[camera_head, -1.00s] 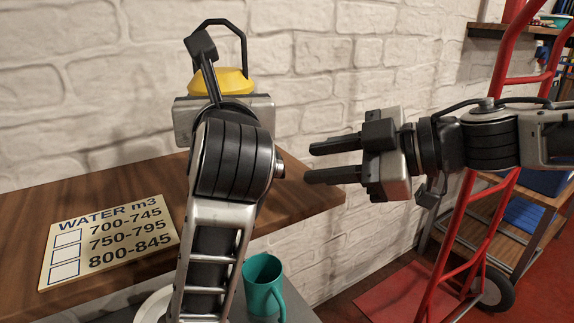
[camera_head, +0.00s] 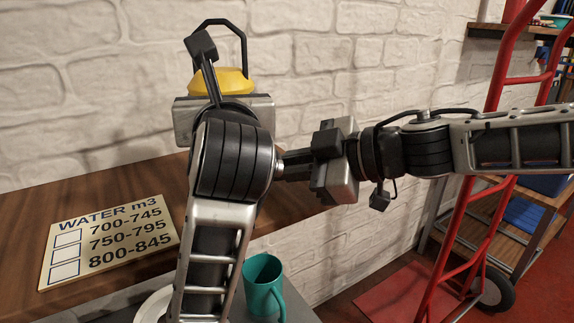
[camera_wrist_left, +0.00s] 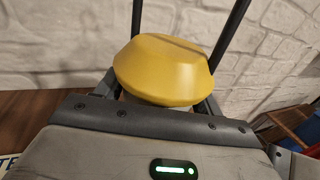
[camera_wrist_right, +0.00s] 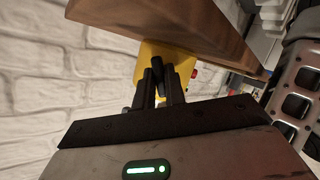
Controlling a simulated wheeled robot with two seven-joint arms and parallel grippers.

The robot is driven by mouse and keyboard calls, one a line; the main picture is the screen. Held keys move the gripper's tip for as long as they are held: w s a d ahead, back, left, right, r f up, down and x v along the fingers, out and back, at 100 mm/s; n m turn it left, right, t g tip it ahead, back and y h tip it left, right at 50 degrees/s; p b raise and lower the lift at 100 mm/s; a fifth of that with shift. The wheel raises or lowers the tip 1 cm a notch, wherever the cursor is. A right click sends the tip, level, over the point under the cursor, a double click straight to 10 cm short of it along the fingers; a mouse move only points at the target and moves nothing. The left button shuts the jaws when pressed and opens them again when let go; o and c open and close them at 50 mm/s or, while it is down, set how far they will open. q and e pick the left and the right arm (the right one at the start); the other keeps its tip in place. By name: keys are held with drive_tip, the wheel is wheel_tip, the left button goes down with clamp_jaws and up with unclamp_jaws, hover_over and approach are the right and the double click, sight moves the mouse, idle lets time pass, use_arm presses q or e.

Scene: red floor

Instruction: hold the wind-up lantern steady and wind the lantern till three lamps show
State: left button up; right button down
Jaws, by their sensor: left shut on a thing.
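The wind-up lantern stands against the wall behind my left arm. Its yellow cap (camera_head: 222,83) and dark wire handle show above my left gripper; its lower body is hidden. The cap also shows in the left wrist view (camera_wrist_left: 163,70). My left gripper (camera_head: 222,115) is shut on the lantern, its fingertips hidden. My right gripper (camera_head: 290,165) reaches in from the right, fingertips partly behind my left arm. In the right wrist view its fingers (camera_wrist_right: 161,88) are close around or beside a dark knob-like part (camera_wrist_right: 157,68) before the lantern's yellow part (camera_wrist_right: 150,60). I cannot tell whether they grip it. No lamps are readable.
A sign board (camera_head: 110,240) reading WATER m3 lies on the wooden shelf (camera_head: 25,230). A teal mug (camera_head: 262,283) and part of a white plate (camera_head: 152,305) are below. A red hand truck (camera_head: 470,245) stands right. White brick wall is close behind.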

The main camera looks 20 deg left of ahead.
drive_tip(key=shift+s+f+n+t+y, duration=0.15)
drive_tip(key=shift+n+t+y, duration=0.15)
drive_tip(key=shift+n+t, duration=0.7)
drive_tip(key=shift+n+t+y, duration=0.4)
drive_tip(key=shift+n+t, duration=0.1)
drive_tip(key=shift+n, duration=1.1)
drive_tip(key=c, duration=1.5)
unclamp_jaws()
drive_tip(key=shift+d, duration=0.15)
drive_tip(key=v, duration=1.1)
drive_tip(key=shift+s+d, duration=0.2)
drive_tip(key=shift+d, duration=0.15)
